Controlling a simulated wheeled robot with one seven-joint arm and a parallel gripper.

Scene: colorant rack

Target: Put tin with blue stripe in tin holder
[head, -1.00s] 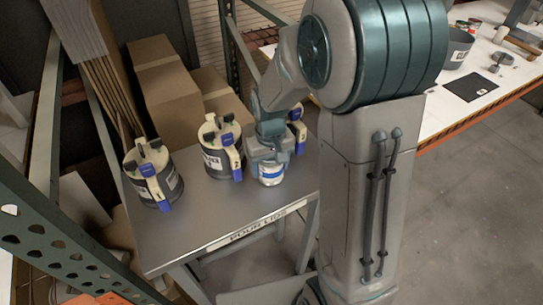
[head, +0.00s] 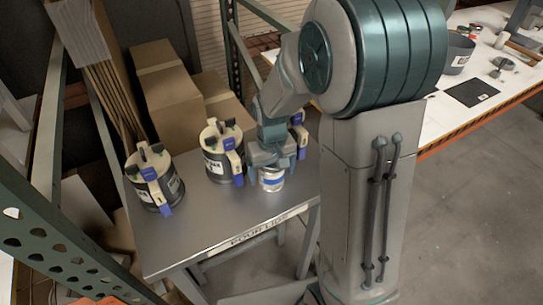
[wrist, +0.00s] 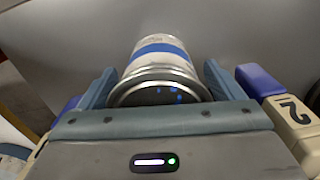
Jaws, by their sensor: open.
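The white tin with a blue stripe (head: 271,181) stands on the grey metal bench, near its right front edge. My gripper (head: 272,170) is above it, with a finger at each side of the tin. In the wrist view the tin (wrist: 160,52) shows its metal rim and blue band between the two spread fingers (wrist: 163,82). The gripper is open, and gaps show beside the tin. I cannot make out for certain which thing is the tin holder. A small grey fixture (head: 503,63) stands on the white table at the right.
Dark canisters with cream and blue clamps stand on the bench (head: 190,240): one at left (head: 155,180), one in the middle (head: 222,152), one partly hidden behind my gripper (head: 298,135). A grey bucket (head: 459,55) and dark mat (head: 471,93) are on the white table (head: 440,122).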

